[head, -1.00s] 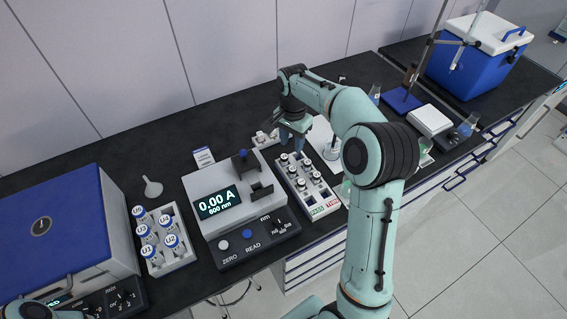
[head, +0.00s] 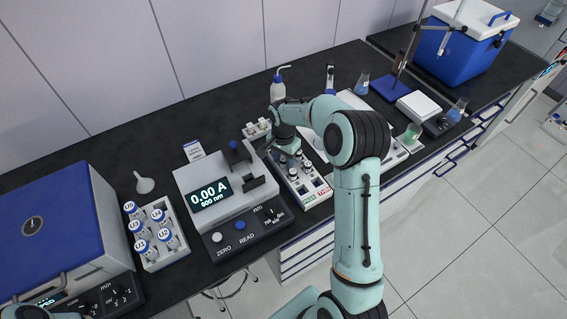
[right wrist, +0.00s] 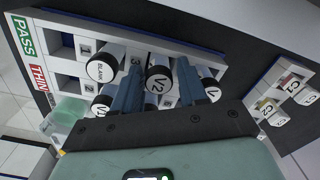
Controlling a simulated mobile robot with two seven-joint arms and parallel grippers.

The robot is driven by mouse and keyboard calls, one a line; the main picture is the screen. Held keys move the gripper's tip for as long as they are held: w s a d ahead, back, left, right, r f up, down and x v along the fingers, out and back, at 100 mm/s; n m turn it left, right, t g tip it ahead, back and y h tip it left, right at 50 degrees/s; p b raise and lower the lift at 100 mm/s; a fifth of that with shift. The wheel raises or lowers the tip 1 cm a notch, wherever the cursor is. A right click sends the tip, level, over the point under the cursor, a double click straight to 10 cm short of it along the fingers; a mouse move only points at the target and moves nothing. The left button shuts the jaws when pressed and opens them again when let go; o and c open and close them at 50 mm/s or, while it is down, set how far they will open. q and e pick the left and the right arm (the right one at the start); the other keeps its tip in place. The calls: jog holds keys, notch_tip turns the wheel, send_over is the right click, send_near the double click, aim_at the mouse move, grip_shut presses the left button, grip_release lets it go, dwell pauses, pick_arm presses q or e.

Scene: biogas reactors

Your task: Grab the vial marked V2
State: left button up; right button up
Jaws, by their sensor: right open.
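The vial marked V2 (right wrist: 158,80) shows in the right wrist view as a black cap with a white label top, standing in a white rack (right wrist: 62,22). My right gripper (right wrist: 158,90) is open, with one blue finger on each side of the V2 vial; whether they touch it I cannot tell. A vial marked BLANK (right wrist: 103,68) stands to the left, and another V-marked vial (right wrist: 208,88) is partly hidden at the right. In the head view my right gripper (head: 287,150) is over the far part of the rack (head: 326,195) and hides the V2 vial.
The photometer (head: 205,170) stands left of the rack. A white rack (head: 178,252) of blue-capped U vials and a blue-lidded machine (head: 50,225) are further left. A wash bottle (head: 278,88) stands behind my right gripper.

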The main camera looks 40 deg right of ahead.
jog(key=shift+s, duration=0.1)
grip_shut()
jog(key=shift+r, duration=0.15)
